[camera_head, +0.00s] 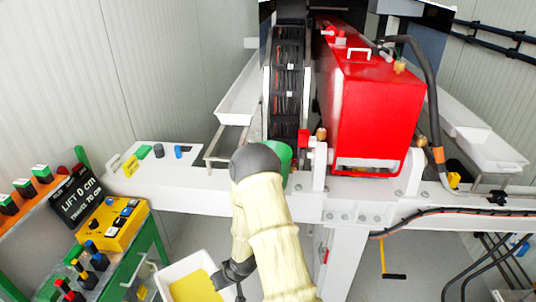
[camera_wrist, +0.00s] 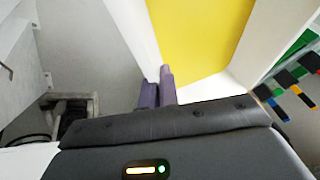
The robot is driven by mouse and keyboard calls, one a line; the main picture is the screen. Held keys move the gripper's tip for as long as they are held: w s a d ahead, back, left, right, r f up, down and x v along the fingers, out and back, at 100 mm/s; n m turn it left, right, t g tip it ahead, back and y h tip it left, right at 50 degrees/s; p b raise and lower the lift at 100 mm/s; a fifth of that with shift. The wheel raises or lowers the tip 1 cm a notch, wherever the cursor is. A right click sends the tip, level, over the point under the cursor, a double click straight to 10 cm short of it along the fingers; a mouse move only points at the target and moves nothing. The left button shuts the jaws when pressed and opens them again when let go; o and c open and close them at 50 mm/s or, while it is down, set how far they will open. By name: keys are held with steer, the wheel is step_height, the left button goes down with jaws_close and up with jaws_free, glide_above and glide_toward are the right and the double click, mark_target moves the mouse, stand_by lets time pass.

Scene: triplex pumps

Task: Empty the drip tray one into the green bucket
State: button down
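A white drip tray (camera_head: 172,270) with yellow liquid in it is at the bottom of the head view. The wrist view shows its white wall (camera_wrist: 138,35) and the yellow liquid (camera_wrist: 200,30) close up. My gripper (camera_head: 237,288) is at the tray's right side. In the wrist view its two purple fingers (camera_wrist: 158,88) are close together, one on each side of the tray's wall, pinching it. The green bucket (camera_head: 285,157) stands on the white frame, partly hidden behind my arm. No number shows on the tray.
A red pump housing (camera_head: 372,105) stands right of the bucket. Another white tray (camera_head: 240,97) is at the left and one more (camera_head: 492,150) at the right. A control panel (camera_head: 110,225) with a lift display (camera_head: 78,203) is at the lower left.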

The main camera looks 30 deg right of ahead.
step_height(320, 180, up, 16)
steer(key=p, duration=1.7)
steer(key=shift+r, duration=0.2)
